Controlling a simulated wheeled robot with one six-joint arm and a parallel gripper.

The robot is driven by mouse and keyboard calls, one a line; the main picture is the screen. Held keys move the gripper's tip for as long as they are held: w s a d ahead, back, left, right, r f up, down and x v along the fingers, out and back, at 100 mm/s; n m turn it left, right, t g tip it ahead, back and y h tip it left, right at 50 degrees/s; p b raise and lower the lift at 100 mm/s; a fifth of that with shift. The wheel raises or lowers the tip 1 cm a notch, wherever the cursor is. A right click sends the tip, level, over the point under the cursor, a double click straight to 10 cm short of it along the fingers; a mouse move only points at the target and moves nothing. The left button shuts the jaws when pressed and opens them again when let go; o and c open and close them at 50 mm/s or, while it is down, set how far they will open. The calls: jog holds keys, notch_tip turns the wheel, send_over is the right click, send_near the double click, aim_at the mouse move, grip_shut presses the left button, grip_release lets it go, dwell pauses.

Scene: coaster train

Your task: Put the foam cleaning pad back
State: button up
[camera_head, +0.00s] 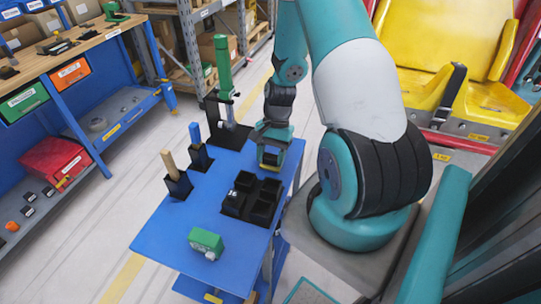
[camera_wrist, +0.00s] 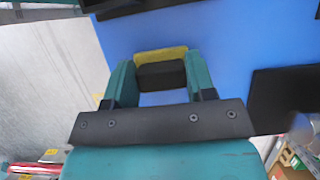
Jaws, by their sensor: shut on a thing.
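My gripper (camera_head: 270,158) is low over the blue trolley top (camera_head: 165,235), near its back right edge. It is shut on the foam cleaning pad, a small block with a yellow layer and a dark layer. In the wrist view the pad (camera_wrist: 161,70) sits between the two teal fingertips (camera_wrist: 160,82), above the blue surface. Whether the pad touches the surface I cannot tell.
A wooden-handled tool (camera_head: 169,162) and a blue-handled tool (camera_head: 195,134) stand in black holders at the left. A tall green tool (camera_head: 223,70) stands on a black base behind. The trolley's left front is clear.

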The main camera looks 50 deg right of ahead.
jog(key=o, duration=0.9)
jog(key=shift+f, duration=0.1)
jog(key=shift+o, duration=0.2)
jog(key=b+v, duration=0.1)
jog(key=v, duration=1.1)
jog(key=w+a+r+n, duration=0.2)
jog(key=a+r+n, duration=0.25)
jog(key=a, duration=0.35)
jog(key=s+a+r+n, duration=0.1)
jog(key=a+r+n, duration=0.25)
jog(key=a, duration=0.25)
jog(key=s+a+r+n, duration=0.1)
jog(key=a+r+n, duration=0.25)
jog(key=a, duration=0.35)
jog(key=s+a+r+n+t, duration=0.1)
jog(key=s+a+r+n, duration=0.3)
jog(key=s+a+n, duration=0.6)
jog(key=shift+s+a+r, duration=0.25)
jog(key=shift+s+a, duration=0.25)
jog(key=shift+a, duration=0.4)
